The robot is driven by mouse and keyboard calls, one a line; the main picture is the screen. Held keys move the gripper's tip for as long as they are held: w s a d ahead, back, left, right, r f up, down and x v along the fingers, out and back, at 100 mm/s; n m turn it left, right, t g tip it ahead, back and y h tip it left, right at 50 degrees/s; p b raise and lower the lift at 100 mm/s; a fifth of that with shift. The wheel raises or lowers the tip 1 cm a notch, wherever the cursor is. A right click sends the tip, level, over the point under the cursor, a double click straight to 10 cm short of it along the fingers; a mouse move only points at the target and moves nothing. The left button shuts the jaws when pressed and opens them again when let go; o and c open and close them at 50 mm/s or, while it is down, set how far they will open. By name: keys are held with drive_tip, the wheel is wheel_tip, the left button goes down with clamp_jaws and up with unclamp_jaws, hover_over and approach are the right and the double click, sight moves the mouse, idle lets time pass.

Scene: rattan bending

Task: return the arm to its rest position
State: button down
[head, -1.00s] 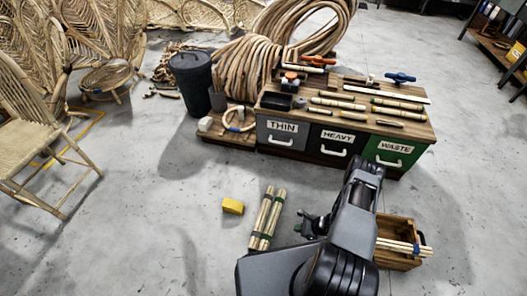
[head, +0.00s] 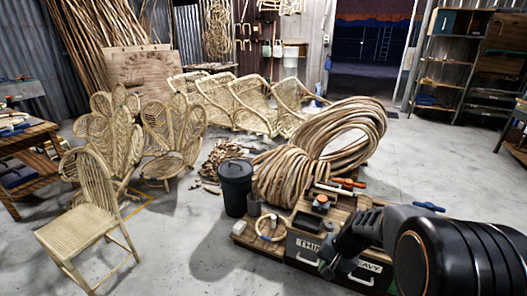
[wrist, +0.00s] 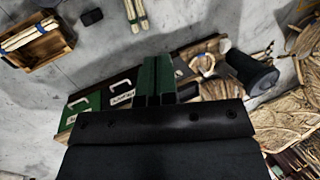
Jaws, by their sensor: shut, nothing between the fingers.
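My gripper (head: 327,266) hangs in front of the drawer bench at the lower right of the head view, at the end of my raised dark arm. In the wrist view my gripper's two dark green fingers (wrist: 158,80) lie side by side, shut and empty. The drawer bench (head: 302,247) has labelled drawers and is partly hidden behind my arm. In the wrist view the bench (wrist: 85,103) appears beyond the fingers, which look apart from it.
A dark bin (head: 235,188) and rattan coils (head: 290,175) stand by the bench. A rattan chair (head: 85,225) is at left. A wooden crate with pale sticks (wrist: 48,48) and a bundle of poles (wrist: 137,15) lie on the floor. Floor (head: 175,255) between chair and bench is clear.

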drive_tip(key=s+r+n+t+h+p, duration=0.1)
drive_tip(key=s+r+n+h+p, duration=0.1)
drive_tip(key=r, duration=0.9)
drive_tip(key=s+a+r+n+t+h+p, duration=0.1)
drive_tip(key=s+r+n+t+h+p, duration=0.1)
drive_tip(key=s+r+p, duration=0.5)
wheel_tip(320, 180, up, 4)
drive_tip(key=shift+s+r+n, duration=0.1)
drive_tip(key=shift+s+n, duration=0.4)
drive_tip(key=shift+n, duration=0.4)
drive_tip(key=shift+s+a, duration=0.1)
drive_tip(key=shift+a, duration=0.05)
